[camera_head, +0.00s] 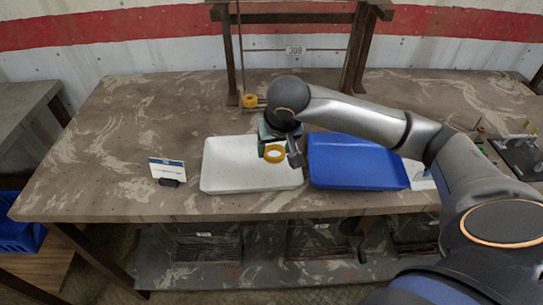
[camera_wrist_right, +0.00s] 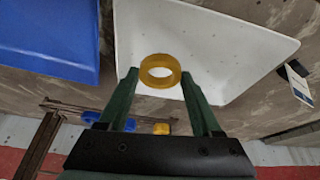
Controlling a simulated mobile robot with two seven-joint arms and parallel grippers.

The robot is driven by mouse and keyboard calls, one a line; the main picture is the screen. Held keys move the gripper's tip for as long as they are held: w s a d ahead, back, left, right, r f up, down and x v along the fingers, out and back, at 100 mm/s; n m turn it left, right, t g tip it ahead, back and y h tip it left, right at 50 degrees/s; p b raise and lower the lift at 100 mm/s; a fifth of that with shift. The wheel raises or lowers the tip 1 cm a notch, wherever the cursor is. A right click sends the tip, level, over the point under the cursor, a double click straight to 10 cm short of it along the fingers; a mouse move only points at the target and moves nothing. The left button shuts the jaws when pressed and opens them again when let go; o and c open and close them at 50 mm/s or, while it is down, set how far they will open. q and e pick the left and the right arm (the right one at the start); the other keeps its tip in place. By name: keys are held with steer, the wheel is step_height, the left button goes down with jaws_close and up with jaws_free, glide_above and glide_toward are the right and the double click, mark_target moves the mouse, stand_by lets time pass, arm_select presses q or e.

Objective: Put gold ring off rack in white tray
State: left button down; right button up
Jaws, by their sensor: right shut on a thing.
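A gold ring (camera_head: 274,160) is held by my right gripper (camera_head: 279,151) above the white tray (camera_head: 222,168). In the right wrist view the ring (camera_wrist_right: 160,82) sits between the two green fingertips (camera_wrist_right: 160,80), with the white tray (camera_wrist_right: 215,45) behind it. The height of the ring over the tray floor is hard to tell. A second gold ring (camera_head: 249,101) is by the foot of the rack (camera_head: 356,50) at the back. My left gripper is not in view.
A blue tray (camera_head: 355,165) stands right of the white tray. A small sign (camera_head: 167,169) stands to the left. Dark pegged fixtures (camera_head: 522,150) are at the far right. The left part of the table (camera_head: 110,135) is clear.

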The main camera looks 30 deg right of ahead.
mark_target(272, 168)
steer(key=shift+w+f, duration=0.55)
steer(key=shift+f, duration=0.1)
steer(key=shift+s+p+x, duration=0.15)
steer(key=shift+s+x, duration=0.05)
steer(key=shift+x, duration=0.7)
steer(key=shift+s+p+x, duration=0.15)
steer(key=shift+s+x, duration=0.05)
steer(key=shift+x, duration=0.65)
steer(key=shift+a+f, duration=0.15)
steer(key=shift+f, duration=0.1)
steer(key=shift+f, duration=0.1)
steer(key=o, duration=1.4)
steer(key=shift+s+a+r, duration=0.1)
steer(key=shift+r, duration=0.45)
steer(key=v, duration=1.1)
steer(key=shift+r, duration=0.1)
